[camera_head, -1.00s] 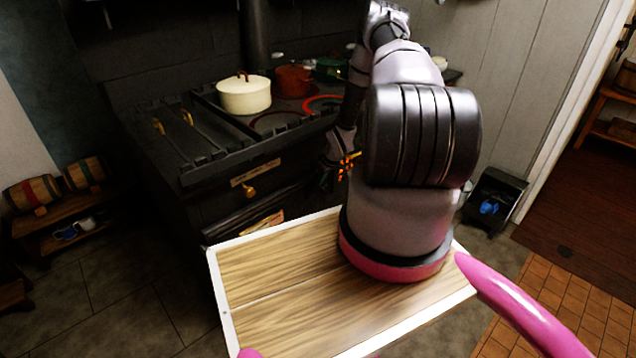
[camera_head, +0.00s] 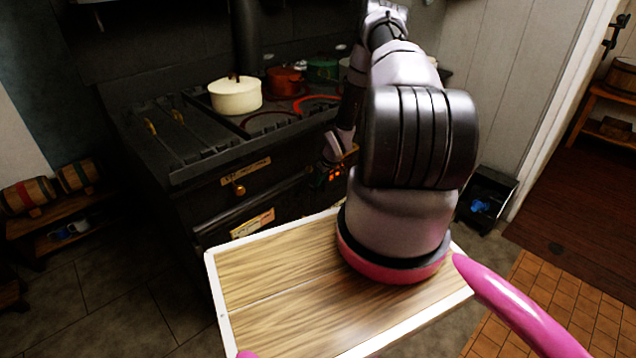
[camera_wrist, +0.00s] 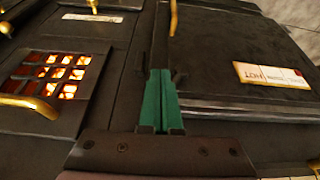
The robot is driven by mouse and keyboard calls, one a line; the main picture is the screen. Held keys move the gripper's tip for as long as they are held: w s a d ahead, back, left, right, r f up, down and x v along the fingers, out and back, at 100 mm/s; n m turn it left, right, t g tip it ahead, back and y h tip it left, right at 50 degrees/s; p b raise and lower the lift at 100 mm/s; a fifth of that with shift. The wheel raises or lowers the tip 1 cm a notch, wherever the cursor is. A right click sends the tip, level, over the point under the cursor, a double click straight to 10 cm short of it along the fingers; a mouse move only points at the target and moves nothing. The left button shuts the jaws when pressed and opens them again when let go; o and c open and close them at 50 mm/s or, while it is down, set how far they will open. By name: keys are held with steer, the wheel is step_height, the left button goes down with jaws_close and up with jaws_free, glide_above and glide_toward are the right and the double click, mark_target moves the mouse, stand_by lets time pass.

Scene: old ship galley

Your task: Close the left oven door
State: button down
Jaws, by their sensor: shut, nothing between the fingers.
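The left oven door (camera_head: 212,236) is a dark panel with a pale label, low on the front of the black stove (camera_head: 200,168). In the wrist view, the dark door panel (camera_wrist: 225,60) with its "HOT" label lies right of my gripper (camera_wrist: 160,128). The green fingers are together and empty, close to the stove front beside the panel's edge. Contact is unclear. In the head view my arm hides much of the stove's right side.
A glowing fire grate (camera_wrist: 55,72) with brass handles is left of my fingers. A cream pot (camera_head: 235,96) and a red pot (camera_head: 285,81) stand on the stove top. Small barrels (camera_head: 28,195) sit on a bench at left. A dark bin (camera_head: 487,198) stands at right.

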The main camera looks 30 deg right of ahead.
steer(key=v, duration=0.9)
steer(key=shift+d, duration=0.3)
step_height(320, 180, up, 17)
steer(key=w+m+h, duration=0.1)
steer(key=w+h, duration=0.1)
steer(key=s+a+r+m, duration=0.1)
steer(key=s+a+r, duration=0.2)
steer(key=r, duration=0.7)
steer(key=s+a+r+m, duration=0.1)
steer(key=s+a+r, duration=0.15)
steer(key=r, duration=0.85)
steer(key=s+a+r+m+t+y, duration=0.1)
steer(key=s+a+r, duration=0.4)
steer(key=s, duration=0.3)
steer(key=s+a+r+m+t, duration=0.1)
steer(key=s+a+r+m, duration=0.1)
steer(key=s+a+r, duration=0.3)
steer(key=s+a+r+m+y, duration=0.1)
steer(key=s+a+r, duration=0.4)
steer(key=s, duration=0.7)
step_height(320, 180, up, 3)
steer(key=shift+s+f+m+t+y, duration=0.1)
steer(key=shift+s+m+t+y, duration=0.2)
steer(key=shift+m+t, duration=0.1)
steer(key=shift+w, duration=0.1)
